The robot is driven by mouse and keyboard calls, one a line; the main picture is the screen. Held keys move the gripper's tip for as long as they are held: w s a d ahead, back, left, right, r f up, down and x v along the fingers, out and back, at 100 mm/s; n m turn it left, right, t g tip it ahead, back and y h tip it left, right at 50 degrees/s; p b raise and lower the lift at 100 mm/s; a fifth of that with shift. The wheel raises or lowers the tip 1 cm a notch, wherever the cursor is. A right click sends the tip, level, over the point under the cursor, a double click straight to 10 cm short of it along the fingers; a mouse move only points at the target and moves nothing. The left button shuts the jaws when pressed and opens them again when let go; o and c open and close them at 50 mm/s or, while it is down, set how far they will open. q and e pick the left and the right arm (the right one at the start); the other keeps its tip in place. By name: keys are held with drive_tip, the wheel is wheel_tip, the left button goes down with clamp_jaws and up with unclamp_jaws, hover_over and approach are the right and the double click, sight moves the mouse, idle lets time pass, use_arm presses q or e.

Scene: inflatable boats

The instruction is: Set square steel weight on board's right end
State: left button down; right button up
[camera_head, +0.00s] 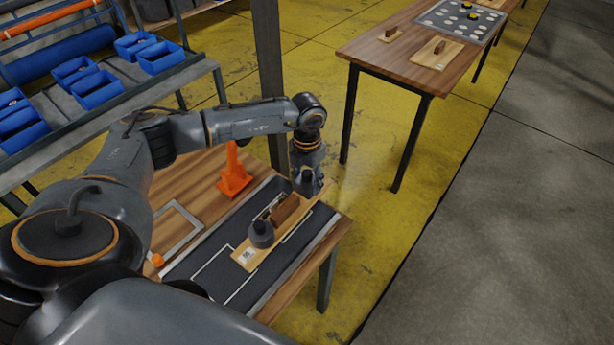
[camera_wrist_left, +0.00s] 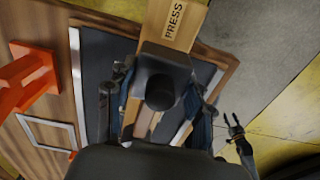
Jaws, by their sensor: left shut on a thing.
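The wooden board (camera_head: 242,254) lies on a dark mat on the near table. It carries a round dark grey weight (camera_head: 261,234) near its left end and a brown block (camera_head: 286,208) near its middle. My left gripper (camera_head: 307,182) points down over the board's right end. In the left wrist view, the left gripper (camera_wrist_left: 157,98) is shut on the dark square steel weight (camera_wrist_left: 165,58), with a round knob on top. The board end marked PRESS (camera_wrist_left: 175,20) shows beyond it. I cannot tell whether the weight touches the board. My right gripper (camera_wrist_left: 234,125) shows small, prongs apart.
A rack with blue bins (camera_head: 97,89) stands at the left. A second table (camera_head: 402,55) stands at the back, with clear floor between.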

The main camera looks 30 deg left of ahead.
use_arm(q)
drive_tip(key=shift+f+b, duration=0.5)
drive_tip(key=shift+f, duration=0.2)
idle(0.5)
